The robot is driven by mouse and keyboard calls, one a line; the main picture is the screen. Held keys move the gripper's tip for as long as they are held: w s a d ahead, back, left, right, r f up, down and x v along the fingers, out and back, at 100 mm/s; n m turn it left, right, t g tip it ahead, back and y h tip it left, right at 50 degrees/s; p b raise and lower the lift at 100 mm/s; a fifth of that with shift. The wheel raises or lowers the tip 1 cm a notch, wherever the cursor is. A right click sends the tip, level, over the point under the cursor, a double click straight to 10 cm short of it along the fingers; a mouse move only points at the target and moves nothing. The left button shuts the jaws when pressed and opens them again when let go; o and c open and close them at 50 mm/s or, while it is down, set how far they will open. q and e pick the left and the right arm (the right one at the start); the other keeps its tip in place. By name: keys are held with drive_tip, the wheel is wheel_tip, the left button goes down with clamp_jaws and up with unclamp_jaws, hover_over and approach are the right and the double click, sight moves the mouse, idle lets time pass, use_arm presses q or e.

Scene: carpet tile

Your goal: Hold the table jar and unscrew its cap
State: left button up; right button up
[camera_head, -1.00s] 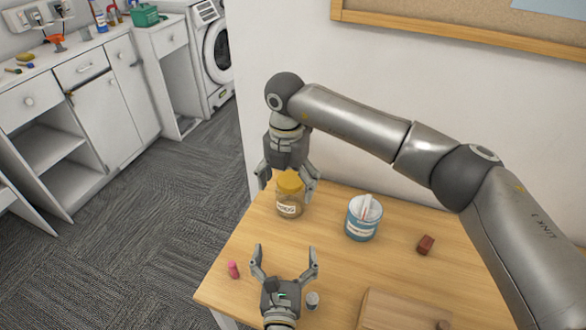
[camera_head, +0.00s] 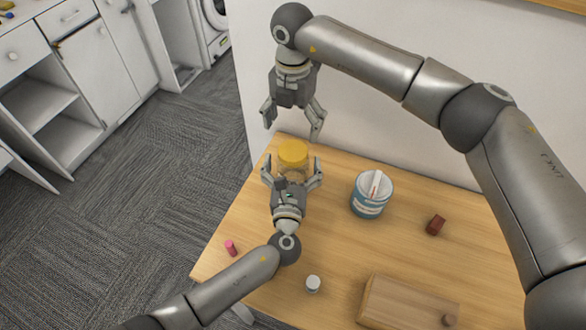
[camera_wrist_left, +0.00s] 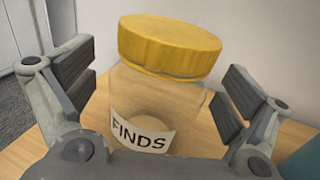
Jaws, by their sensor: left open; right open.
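The jar (camera_wrist_left: 160,100) is clear amber with a "FINDS" label and stands upright on the wooden table. Its yellow cap (camera_head: 293,153) is on top; the cap also shows large in the left wrist view (camera_wrist_left: 170,45). My left gripper (camera_head: 291,172) is open, with one finger on each side of the jar body. In the left wrist view gaps show between both finger pads and the glass. My right gripper (camera_head: 293,122) is open and empty, pointing down above and behind the cap, clear of it. The left gripper hides much of the jar in the head view.
On the table (camera_head: 240,262), a blue-and-white tub (camera_head: 370,200) stands right of the jar. A dark red block (camera_head: 436,225), a wooden box (camera_head: 405,302), a small white-topped container (camera_head: 313,284) and a pink cylinder (camera_head: 231,248) lie around. A wall rises behind the table.

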sight(293, 150)
use_arm(q)
drive_tip(key=shift+w+d, duration=0.1)
drive_tip(key=shift+w, duration=0.95)
drive_tip(key=c, duration=2.1)
use_arm(e)
drive_tip(key=m, duration=0.6)
drive_tip(key=shift+m, duration=0.4)
drive_tip(key=m, duration=0.6)
drive_tip(key=shift+m, duration=0.3)
drive_tip(key=shift+f, duration=3.95)
